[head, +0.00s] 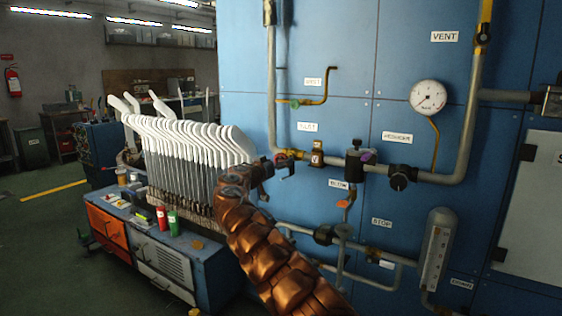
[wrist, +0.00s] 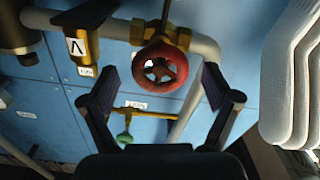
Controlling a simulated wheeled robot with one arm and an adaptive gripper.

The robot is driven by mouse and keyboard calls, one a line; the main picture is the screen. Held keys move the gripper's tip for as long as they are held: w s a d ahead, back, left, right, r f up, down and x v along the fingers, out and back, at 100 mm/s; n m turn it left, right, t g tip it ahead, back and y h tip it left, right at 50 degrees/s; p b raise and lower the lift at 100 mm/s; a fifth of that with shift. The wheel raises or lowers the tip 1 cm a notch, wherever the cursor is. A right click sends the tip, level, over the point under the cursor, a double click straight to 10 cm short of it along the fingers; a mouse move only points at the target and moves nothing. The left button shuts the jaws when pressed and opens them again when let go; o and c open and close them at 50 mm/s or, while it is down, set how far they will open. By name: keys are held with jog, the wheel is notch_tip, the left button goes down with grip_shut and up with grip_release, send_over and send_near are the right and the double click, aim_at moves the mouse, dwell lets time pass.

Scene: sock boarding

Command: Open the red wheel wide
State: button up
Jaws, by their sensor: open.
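The red wheel (wrist: 146,72) is a small round handwheel with openings between its spokes, on a brass valve in the pipe. In the wrist view it sits between the two dark finger pads of my gripper (wrist: 158,78), with a gap on each side. My gripper is open and empty. In the head view my gripper (head: 266,182) is small and partly hidden by my copper-coloured arm, close to the brass valve (head: 292,153). The wheel is hard to make out there.
A green-handled valve (head: 294,103) is on a yellow pipe above. A pressure gauge (head: 429,96) and a dark knob (head: 401,177) are to the right. A rack of white sock boards (head: 190,138) stands close on the left. The blue panel (head: 345,60) backs the pipes.

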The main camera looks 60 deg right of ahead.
jog(key=shift+d, duration=1.05)
jog(key=shift+c, duration=0.2)
jog(key=c, duration=1)
jog(key=shift+a, duration=0.1)
jog(key=shift+c, duration=0.5)
jog(key=shift+f, duration=0.1)
